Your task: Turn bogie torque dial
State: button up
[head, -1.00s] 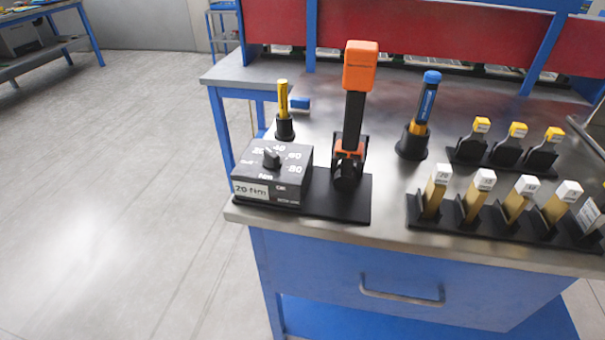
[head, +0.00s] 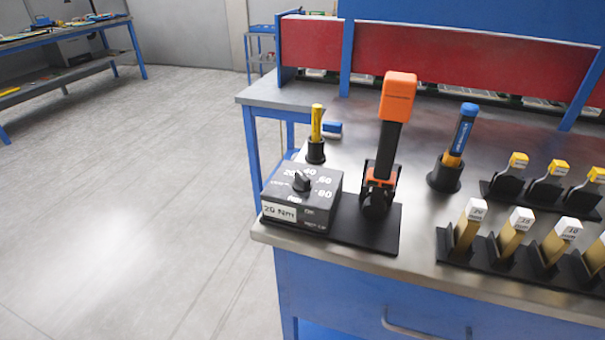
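The torque dial (head: 302,181) is a black knob on top of a dark grey box (head: 320,212) at the front left corner of the workbench. Numbers, among them 20, 40, 60 and 80, are printed around the knob. A white label on the box front reads 20 Nm. Just right of the box, an orange and black tool (head: 396,97) stands upright in a black holder on the same black base plate (head: 352,236). I cannot read for certain which number the knob points to. My gripper is not in view.
A yellow tool (head: 316,122) and a blue-handled tool (head: 463,132) stand in black cups behind. Several white-topped pieces (head: 518,222) and yellow-topped pieces (head: 553,168) sit in racks at right. The floor (head: 130,200) left of the workbench (head: 423,251) is clear.

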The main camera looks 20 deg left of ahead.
aim_at(301, 183)
jog(key=i+l, duration=0.1)
jog(key=l, duration=0.25)
jog(key=i+l, duration=0.15)
jog(key=l, duration=0.15)
jog(key=i+l, duration=0.1)
jog(key=l, duration=0.25)
jog(key=l+u, duration=0.1)
jog(key=u, duration=0.35)
jog(key=l+u, duration=0.1)
jog(key=u, duration=0.3)
jog(key=l+u, duration=0.1)
jog(key=u, duration=0.35)
jog(key=l+u, duration=0.1)
jog(key=u, duration=0.35)
